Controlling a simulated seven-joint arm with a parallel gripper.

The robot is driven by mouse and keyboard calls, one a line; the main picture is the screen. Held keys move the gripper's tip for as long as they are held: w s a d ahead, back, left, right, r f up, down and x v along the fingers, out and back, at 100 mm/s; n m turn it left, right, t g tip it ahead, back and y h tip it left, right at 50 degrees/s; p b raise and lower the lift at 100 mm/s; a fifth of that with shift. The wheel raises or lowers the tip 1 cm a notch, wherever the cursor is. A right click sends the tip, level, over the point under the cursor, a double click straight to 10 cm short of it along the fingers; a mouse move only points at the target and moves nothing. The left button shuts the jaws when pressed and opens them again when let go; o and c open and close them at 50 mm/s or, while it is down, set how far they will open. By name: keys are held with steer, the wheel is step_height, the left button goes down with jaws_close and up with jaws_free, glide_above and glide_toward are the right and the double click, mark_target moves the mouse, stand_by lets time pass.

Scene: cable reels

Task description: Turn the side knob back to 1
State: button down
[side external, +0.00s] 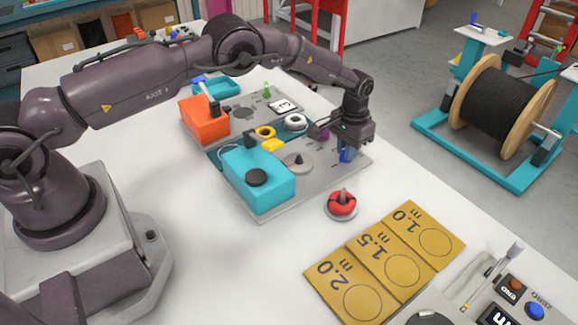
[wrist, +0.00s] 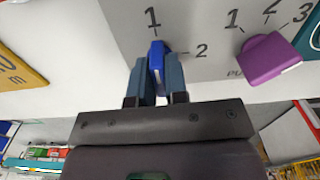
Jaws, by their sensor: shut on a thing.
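The blue side knob (wrist: 157,54) stands on the grey panel, with a printed 1 above it and a 2 to its right in the wrist view. My gripper (wrist: 156,75) is shut on it, one blue-grey finger on each side. The knob's long narrow body lines up roughly with the 1; its base is partly hidden by the fingers. In the side view the blue knob (side external: 346,154) shows below my gripper (side external: 343,143) at the panel's right edge.
A purple knob (wrist: 270,59) with marks 1, 2 and 3 sits close to the right in the wrist view. Mustard length cards (side external: 385,258) lie in front.

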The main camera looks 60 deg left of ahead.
steer(key=c, duration=1.2)
jaws_free()
step_height(320, 180, up, 7)
steer(key=shift+r, duration=0.1)
